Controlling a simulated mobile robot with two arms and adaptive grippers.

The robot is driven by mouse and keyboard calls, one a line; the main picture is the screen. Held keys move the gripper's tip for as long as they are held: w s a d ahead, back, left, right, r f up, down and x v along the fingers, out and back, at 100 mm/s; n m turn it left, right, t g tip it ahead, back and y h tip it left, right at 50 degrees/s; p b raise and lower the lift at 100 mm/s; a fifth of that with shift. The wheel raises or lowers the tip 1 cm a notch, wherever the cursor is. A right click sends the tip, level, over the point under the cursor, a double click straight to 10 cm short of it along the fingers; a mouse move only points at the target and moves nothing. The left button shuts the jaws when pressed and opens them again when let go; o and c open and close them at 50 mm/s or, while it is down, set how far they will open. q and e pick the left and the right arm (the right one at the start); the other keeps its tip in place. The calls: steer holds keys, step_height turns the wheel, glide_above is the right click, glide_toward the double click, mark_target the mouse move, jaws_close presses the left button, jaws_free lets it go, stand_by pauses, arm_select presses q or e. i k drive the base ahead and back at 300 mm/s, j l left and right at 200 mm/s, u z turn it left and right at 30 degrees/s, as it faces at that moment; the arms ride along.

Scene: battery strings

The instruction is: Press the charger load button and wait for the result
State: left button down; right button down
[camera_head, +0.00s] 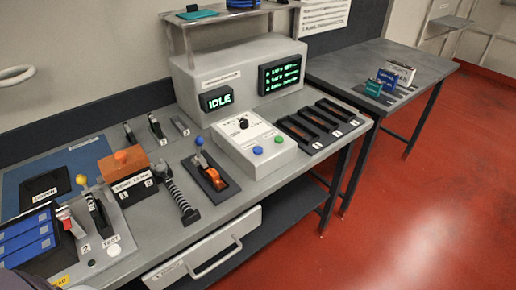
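A white control box (231,146) stands in the middle of the grey workbench. It carries a black knob (243,123), a green button (278,139) and a blue button (257,150). Its lettering is too small to read, so I cannot tell which button is the load button. Behind it a grey cabinet (190,84) has a small display (216,99) reading IDLE in green. A larger display (280,73) shows several lines of green text, not legible. Neither of my grippers is in view.
Three dark slots (315,125) lie right of the control box. A lever fixture (213,180), a black coiled part (180,199) and an orange block (125,163) stand to its left. A drawer (202,250) is below the front edge. A side table (345,66) holds small coloured blocks.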

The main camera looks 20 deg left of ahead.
mark_target(257, 150)
steer(key=i+l+u, duration=0.1)
steer(key=u, duration=0.65)
steer(key=i+l+u, duration=0.35)
steer(key=l, duration=0.2)
steer(key=i+l+u, duration=0.15)
steer(key=l, duration=0.15)
steer(key=l+u, duration=0.2)
steer(key=i+l, duration=0.1)
steer(key=l, duration=0.25)
steer(key=i+l, duration=0.1)
steer(key=l, duration=0.25)
